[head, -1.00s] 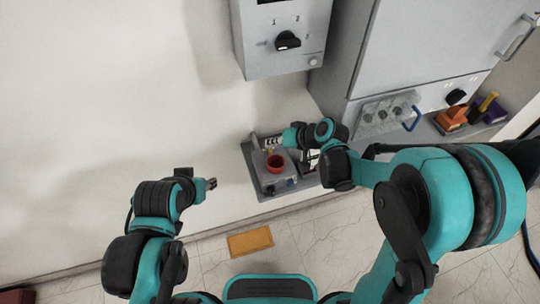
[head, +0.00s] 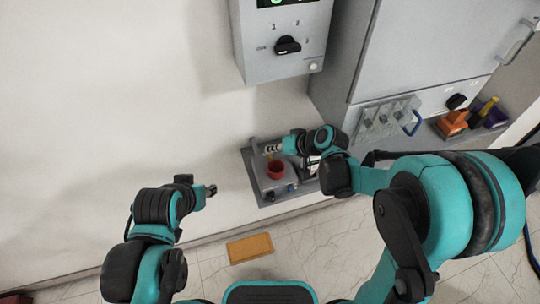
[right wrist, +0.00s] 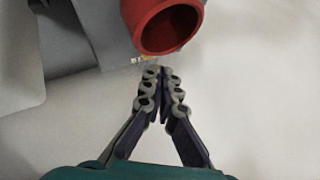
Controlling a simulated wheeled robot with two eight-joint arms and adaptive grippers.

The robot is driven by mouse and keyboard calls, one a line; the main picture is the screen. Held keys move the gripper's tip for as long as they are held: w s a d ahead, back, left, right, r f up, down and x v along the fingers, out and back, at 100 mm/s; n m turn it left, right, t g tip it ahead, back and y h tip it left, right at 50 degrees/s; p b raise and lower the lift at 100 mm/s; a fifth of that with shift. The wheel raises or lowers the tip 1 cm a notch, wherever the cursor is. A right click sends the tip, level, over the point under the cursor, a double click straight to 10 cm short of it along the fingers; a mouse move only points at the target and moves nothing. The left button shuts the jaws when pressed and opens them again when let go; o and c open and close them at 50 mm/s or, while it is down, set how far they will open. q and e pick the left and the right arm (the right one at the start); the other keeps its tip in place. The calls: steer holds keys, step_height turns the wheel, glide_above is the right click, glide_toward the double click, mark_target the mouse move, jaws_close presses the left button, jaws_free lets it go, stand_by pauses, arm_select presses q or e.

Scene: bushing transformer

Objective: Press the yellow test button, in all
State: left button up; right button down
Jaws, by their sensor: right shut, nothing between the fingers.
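A grey device box (head: 267,188) with a red cup-like ring (head: 276,170) on top sits on a grey shelf against the wall. A small yellow part (head: 269,157), which may be the test button, shows beside the ring. My right gripper (head: 268,149) is shut and empty, just above the box's far side. In the right wrist view its fingertips (right wrist: 162,72) are together just below the red ring (right wrist: 169,26). A tiny yellowish patch (right wrist: 147,57) shows beyond the tips; I cannot tell whether they touch it. My left gripper (head: 211,190) hangs away from the box, at left.
A wall-mounted control box (head: 283,47) with a black rotary switch and a lit green display is above. A grey cabinet (head: 425,50) stands at right, with orange, purple and yellow items (head: 453,123) on the shelf. An orange-yellow plate (head: 250,247) lies on the floor.

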mark_target(272, 158)
steer(key=shift+f, duration=0.15)
stand_by(0.4)
steer(key=shift+f+b, duration=0.25)
steer(key=shift+b, duration=0.2)
steer(key=shift+f+b, duration=0.4)
steer(key=shift+f, duration=0.05)
stand_by(0.4)
steer(key=shift+r, duration=0.1)
steer(key=shift+r+p, duration=0.6)
steer(key=shift+r, duration=0.15)
step_height(272, 158, up, 5)
steer(key=p, duration=0.4)
steer(key=shift+r, duration=0.1)
